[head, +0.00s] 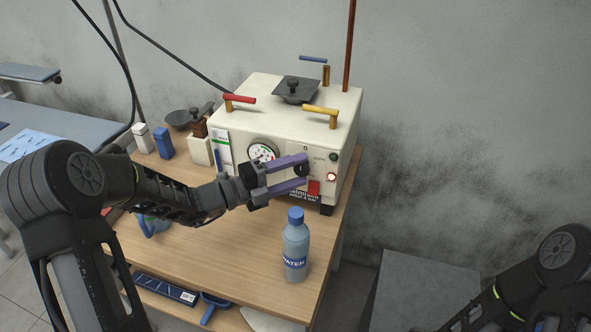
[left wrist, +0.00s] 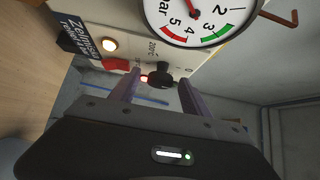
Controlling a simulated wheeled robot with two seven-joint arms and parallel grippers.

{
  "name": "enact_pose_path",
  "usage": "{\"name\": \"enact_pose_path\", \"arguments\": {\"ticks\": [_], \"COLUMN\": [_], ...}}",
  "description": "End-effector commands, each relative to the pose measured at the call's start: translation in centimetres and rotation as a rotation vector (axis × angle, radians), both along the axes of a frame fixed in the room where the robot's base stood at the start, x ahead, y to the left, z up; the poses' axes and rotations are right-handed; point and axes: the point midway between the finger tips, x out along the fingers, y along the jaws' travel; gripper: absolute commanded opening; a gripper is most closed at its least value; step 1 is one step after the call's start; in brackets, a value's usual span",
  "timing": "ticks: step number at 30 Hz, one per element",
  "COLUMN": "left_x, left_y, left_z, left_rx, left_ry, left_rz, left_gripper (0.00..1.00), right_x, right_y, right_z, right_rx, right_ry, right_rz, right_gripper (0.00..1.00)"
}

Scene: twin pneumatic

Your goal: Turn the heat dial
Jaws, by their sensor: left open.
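The heat dial is a black round knob (head: 301,170) on the front of the cream machine (head: 240,120). It also shows in the left wrist view (left wrist: 160,78), with small markings beside it, one reading 200°C. My left gripper (head: 304,173) is open at the machine's front, its two purple fingers pointing at the panel. In the left wrist view the gripper (left wrist: 159,88) has one finger on each side of the knob. I cannot tell whether the fingers touch it. Only part of my right arm shows, at the lower right; its gripper is out of view.
A pressure gauge (head: 262,152), a red switch (head: 314,187) and a lit lamp (head: 332,177) surround the dial. A water bottle (head: 296,248) stands on the wooden table (head: 230,255), in front of the machine. Red (head: 239,99) and yellow (head: 321,110) handles top the machine.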

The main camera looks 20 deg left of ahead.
Motion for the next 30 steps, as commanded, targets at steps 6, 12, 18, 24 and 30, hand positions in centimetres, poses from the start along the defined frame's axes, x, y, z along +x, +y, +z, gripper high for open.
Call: {"name": "enact_pose_path", "arguments": {"ticks": [6, 12, 18, 24, 30], "left_x": [0.12, 0.11, 0.11, 0.11, 0.1], "left_y": [-0.16, -0.13, -0.12, -0.11, -0.11], "left_z": [-0.04, -0.03, -0.03, -0.04, -0.05], "left_rx": [0.0, 0.0, 0.0, 0.001, 0.001], "left_ry": [0.0, 0.0, 0.0, 0.001, 0.001], "left_rz": [0.0, 0.0, 0.0, 0.0, 0.0], "left_gripper": [0.55, 0.43, 0.27, 0.11, 0.0], "right_x": [-0.02, -0.02, -0.02, -0.02, -0.01], "right_y": [0.0, 0.0, -0.01, -0.01, -0.01], "right_z": [-0.01, -0.01, 0.0, 0.0, 0.0], "right_rx": [0.0, 0.0, 0.0, 0.0, 0.0], "right_ry": [0.0, 0.0, 0.0, 0.0, 0.0], "right_rz": [0.0, 0.0, 0.0, 0.0, 0.0], "right_gripper": [0.0, 0.0, 0.0, 0.0, 0.0]}}
